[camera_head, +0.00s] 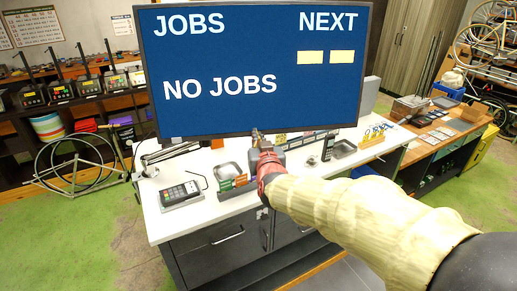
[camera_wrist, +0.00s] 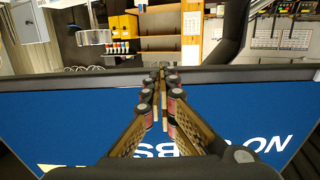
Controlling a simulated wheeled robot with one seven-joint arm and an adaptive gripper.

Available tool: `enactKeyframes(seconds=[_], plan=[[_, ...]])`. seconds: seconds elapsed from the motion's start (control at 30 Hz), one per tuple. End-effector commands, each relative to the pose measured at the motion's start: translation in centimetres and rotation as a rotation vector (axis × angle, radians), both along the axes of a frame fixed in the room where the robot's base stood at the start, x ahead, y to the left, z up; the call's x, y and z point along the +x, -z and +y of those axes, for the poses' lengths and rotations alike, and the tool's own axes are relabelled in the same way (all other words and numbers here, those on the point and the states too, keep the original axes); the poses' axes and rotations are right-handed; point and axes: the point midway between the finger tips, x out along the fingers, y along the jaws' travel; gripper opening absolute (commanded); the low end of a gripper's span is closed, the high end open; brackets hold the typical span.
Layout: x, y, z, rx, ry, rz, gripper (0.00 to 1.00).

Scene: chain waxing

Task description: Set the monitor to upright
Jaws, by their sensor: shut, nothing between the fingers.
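The monitor (camera_head: 250,70) is large, with a dark bezel and a blue screen reading "JOBS", "NEXT" and "NO JOBS". It hangs over the white workbench in landscape form; its sides draw in toward the bottom, and I cannot tell its exact tilt. My gripper (camera_head: 256,136) is at the monitor's lower edge, near the middle. In the wrist view my gripper (camera_wrist: 161,70) is shut and empty, its tips overlapping the bezel of the monitor (camera_wrist: 75,115), whose text looks inverted. I cannot tell whether the tips touch it. The monitor's mount is hidden.
A wooden bench (camera_head: 440,135) stands at the right. Green floor (camera_head: 60,240) is open at the front left.

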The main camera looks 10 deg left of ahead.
Motion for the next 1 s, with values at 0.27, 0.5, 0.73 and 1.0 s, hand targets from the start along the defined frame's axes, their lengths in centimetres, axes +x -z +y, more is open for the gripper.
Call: enactKeyframes(seconds=[0.27,0.5,0.73,1.0], plan=[[1.3,1.0,0.4,0.020,0.000,-0.069,0.00],[2.4,1.2,0.7,0.035,0.000,-0.130,0.00],[3.0,1.0,0.8,0.045,0.000,-0.163,0.00],[3.0,0.8,0.9,0.046,-0.001,-0.166,0.00]])
